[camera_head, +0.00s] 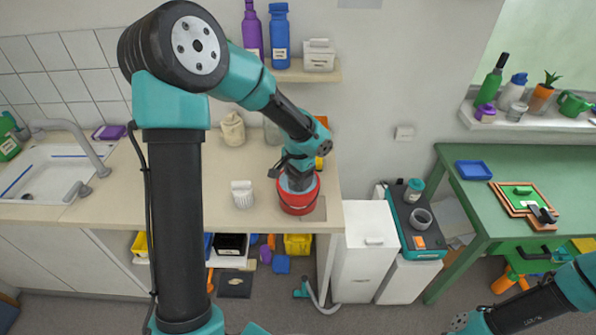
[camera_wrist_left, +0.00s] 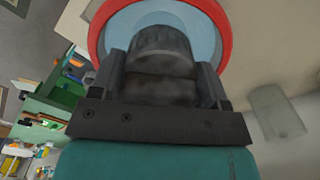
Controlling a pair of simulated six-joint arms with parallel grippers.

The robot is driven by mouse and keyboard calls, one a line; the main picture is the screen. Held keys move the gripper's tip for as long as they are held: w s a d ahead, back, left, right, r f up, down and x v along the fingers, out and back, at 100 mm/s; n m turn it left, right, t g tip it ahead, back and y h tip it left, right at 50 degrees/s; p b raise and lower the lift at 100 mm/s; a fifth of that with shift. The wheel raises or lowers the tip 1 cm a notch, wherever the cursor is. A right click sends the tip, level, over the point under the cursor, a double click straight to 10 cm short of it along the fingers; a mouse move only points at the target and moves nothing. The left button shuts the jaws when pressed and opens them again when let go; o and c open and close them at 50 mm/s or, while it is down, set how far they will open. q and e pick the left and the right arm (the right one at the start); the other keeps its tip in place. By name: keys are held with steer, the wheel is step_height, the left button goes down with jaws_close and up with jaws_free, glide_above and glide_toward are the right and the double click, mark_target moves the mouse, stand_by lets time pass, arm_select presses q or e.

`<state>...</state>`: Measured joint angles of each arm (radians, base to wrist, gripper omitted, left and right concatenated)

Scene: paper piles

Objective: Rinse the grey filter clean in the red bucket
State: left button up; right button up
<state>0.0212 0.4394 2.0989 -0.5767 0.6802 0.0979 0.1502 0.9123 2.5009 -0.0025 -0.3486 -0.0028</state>
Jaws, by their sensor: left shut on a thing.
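The red bucket (camera_head: 298,204) stands on the counter near its right end. My left gripper (camera_head: 297,182) points down into the bucket's mouth. In the left wrist view the gripper (camera_wrist_left: 161,75) is shut on the grey filter (camera_wrist_left: 162,62), a dark, smudged cylinder. The filter is inside the ring of the red bucket rim (camera_wrist_left: 96,40), with pale blue-grey water (camera_wrist_left: 205,38) around it. Its lower end is hidden. My right gripper (camera_head: 462,322) is low at the bottom right, partly cut off, far from the bucket; its jaws are unclear.
A white ribbed cylinder (camera_head: 242,194) stands on the counter left of the bucket. The sink (camera_head: 45,172) is at the far left. A shelf (camera_head: 300,75) with bottles hangs behind. A green table (camera_head: 470,200) stands at the right. The counter between sink and ribbed cylinder is mostly clear.

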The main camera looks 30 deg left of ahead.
arm_select(q)
steer(key=shift+f, duration=2.1)
steer(key=shift+r, duration=0.1)
stand_by(3.0)
steer(key=shift+r, duration=6.5)
